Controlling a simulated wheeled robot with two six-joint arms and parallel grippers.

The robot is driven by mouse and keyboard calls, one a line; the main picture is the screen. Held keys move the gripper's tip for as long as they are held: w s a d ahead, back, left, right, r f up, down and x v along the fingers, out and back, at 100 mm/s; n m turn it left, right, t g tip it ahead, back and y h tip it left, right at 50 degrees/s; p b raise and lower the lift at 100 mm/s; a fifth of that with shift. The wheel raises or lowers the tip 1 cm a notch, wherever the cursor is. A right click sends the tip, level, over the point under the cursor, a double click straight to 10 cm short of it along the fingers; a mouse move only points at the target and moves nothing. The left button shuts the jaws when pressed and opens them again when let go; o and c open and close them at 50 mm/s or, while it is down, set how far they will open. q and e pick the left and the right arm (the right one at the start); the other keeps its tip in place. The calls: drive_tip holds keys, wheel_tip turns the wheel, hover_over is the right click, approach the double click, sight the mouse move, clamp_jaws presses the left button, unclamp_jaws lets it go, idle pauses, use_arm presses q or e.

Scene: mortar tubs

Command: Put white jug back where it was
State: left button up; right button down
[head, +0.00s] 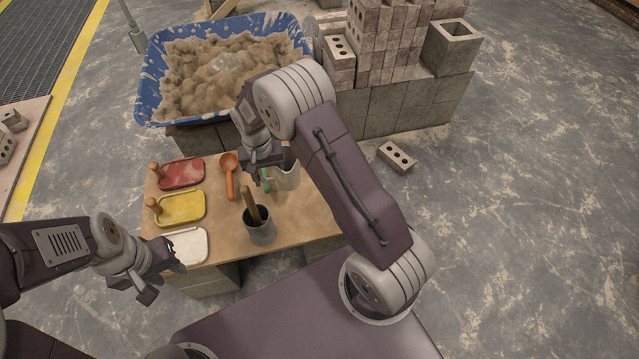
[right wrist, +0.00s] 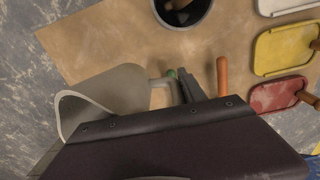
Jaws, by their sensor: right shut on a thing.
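My right gripper (head: 263,170) is shut on the jug's handle. In the right wrist view the jug (right wrist: 100,97) shows its open spout side, with its handle running to the gripper fingers (right wrist: 186,88). I cannot tell whether the jug touches the board. My left gripper (head: 162,279) is open and empty, just off the board's near left corner.
Red (head: 181,173), yellow (head: 181,208) and white (head: 188,247) trays line the board's left side. A blue mortar tub (head: 148,97) and stacked blocks (head: 400,103) are behind.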

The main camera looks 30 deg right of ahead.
drive_tip(key=d+f+b, duration=0.1)
drive_tip(key=d+f, duration=0.1)
drive_tip(key=d, duration=0.1)
drive_tip(key=w+d+f+b, duration=0.1)
drive_tip(key=d+f+b, duration=0.1)
drive_tip(key=d, duration=0.2)
drive_tip(key=d+f+b, duration=0.1)
drive_tip(key=d+f, duration=0.1)
drive_tip(key=d, duration=0.2)
drive_tip(key=shift+w+f, duration=0.2)
drive_tip(key=shift+f, duration=0.2)
drive_tip(key=shift+d+f, duration=0.1)
drive_tip(key=shift+d, duration=0.25)
wheel_tip(320, 180, down, 4)
drive_tip(key=b, duration=0.3)
drive_tip(key=shift+f, duration=0.1)
drive_tip(key=c, duration=0.7)
unclamp_jaws()
drive_tip(key=shift+o, duration=0.2)
